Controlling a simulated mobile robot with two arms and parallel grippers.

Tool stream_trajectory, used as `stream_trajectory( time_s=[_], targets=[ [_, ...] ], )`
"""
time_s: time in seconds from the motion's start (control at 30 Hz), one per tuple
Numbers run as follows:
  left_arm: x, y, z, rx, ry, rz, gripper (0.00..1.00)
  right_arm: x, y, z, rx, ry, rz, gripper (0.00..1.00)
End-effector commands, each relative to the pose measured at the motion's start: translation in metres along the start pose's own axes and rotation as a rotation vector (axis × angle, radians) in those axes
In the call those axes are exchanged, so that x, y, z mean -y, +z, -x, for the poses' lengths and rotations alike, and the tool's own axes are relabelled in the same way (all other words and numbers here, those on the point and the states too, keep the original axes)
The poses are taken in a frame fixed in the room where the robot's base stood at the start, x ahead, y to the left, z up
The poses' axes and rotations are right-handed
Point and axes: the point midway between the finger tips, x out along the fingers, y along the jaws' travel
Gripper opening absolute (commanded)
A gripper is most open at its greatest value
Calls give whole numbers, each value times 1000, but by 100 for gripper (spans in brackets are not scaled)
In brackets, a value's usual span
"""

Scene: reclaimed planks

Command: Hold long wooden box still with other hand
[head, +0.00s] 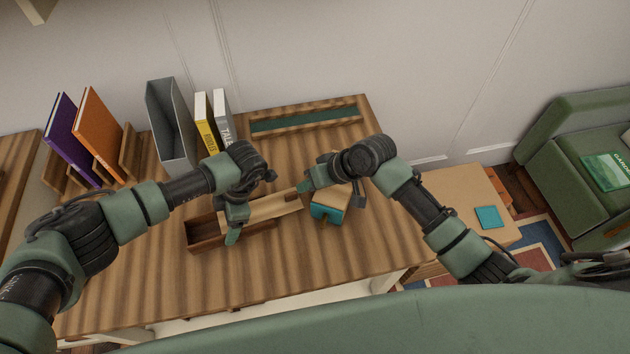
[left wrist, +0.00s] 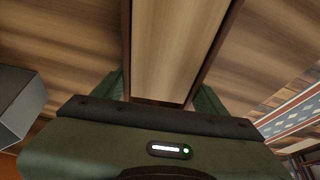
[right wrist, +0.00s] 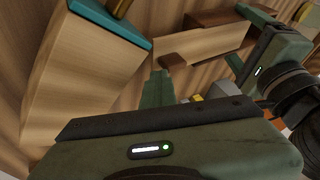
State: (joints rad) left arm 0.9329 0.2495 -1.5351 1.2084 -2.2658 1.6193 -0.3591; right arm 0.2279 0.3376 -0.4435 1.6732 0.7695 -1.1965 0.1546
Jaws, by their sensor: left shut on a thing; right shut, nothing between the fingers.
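The long wooden box (head: 203,235) is dark brown and lies on the striped table. Its pale lid (head: 275,207) sticks out of the box towards the right and ends in a small dark piece. My left gripper (head: 234,226) is shut across the box, with one finger on each long side. In the left wrist view the pale lid (left wrist: 178,45) runs between the box's dark walls. My right gripper (head: 304,187) is shut and empty beside the lid's dark end. The right wrist view shows that end (right wrist: 173,61) close to the fingertips (right wrist: 160,85); contact cannot be told.
A pale wooden block with teal parts (head: 326,211) stands close under my right gripper. A grey file holder (head: 170,125) and upright books (head: 205,122) stand at the back. A long tray with a dark green inside (head: 305,119) lies behind. The table's front is clear.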

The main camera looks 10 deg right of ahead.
Motion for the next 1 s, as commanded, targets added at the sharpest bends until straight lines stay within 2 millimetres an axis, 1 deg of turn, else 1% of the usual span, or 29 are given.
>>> stream_trajectory(
  time_s=[0.03, 0.1, 0.2, 0.33, 0.47, 0.8, 0.87, 0.97, 1.0],
  targets=[
    [0, 1, 1, 3, 1, -1, 21, 16, 0, -7, 0, -8, 3, 0],
    [0, 1, 1, 4, 1, -1, 21, 33, 0, -16, 0, -9, 3, 0],
    [0, 2, 1, 4, 1, -1, 21, 55, 0, -28, 0, -8, 1, 0],
    [0, 2, 1, 4, 1, -1, 21, 72, 0, -37, -1, -6, 0, 0],
    [0, 2, 1, 5, 1, -2, 21, 79, 0, -40, -2, -5, 1, 0],
    [1, 4, 2, 9, 2, -4, 22, 81, 0, -40, -1, -10, 1, 0],
    [1, 4, 2, 9, 2, -4, 22, 81, 0, -37, -1, -11, 1, 0],
    [1, 4, 2, 10, 2, -4, 22, 80, 0, -25, -2, -11, 1, 0],
    [1, 4, 2, 9, 2, -4, 22, 80, 0, -18, -3, -9, 2, 0]
  ],
)
